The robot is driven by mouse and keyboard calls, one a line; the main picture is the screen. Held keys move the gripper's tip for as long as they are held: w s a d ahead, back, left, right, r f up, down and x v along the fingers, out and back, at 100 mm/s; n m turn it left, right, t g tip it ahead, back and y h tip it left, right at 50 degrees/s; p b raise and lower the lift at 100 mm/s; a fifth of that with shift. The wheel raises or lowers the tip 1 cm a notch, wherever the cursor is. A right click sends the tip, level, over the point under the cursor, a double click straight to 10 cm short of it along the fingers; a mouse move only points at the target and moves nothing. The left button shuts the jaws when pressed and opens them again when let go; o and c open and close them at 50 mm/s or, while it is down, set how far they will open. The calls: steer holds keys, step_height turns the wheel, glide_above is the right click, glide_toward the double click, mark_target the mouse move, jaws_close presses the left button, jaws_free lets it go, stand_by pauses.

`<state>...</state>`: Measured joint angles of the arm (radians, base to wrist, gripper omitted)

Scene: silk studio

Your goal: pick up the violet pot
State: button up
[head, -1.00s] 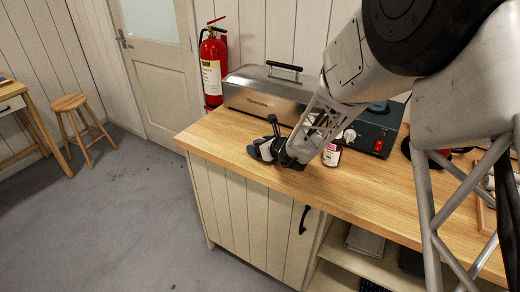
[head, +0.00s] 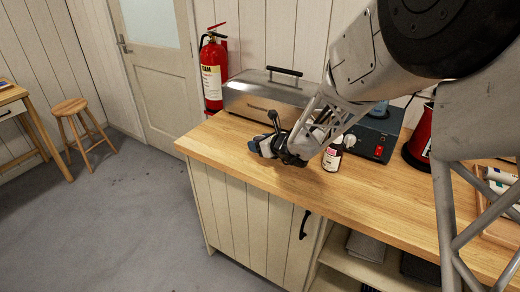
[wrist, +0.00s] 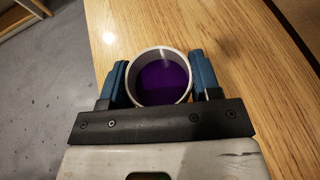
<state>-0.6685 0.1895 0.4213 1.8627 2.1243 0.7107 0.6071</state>
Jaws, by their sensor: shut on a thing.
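The violet pot (wrist: 163,78) shows in the wrist view as a small round pot with a pale grey rim and deep violet inside. The two blue fingers of my gripper (wrist: 160,82) stand on either side of it, shut on its wall. In the head view my gripper (head: 268,147) is low over the left part of the wooden counter (head: 225,146), near its front edge. There the pot is mostly hidden by the fingers. I cannot tell whether the pot's base touches the counter.
A dark device with a red switch (head: 375,138) and a red container (head: 419,137) stand further right. The counter's front middle is clear.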

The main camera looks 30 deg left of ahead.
steer(key=s+d+r, duration=0.1)
steer(key=s+d, duration=1)
steer(key=shift+s+r, duration=0.25)
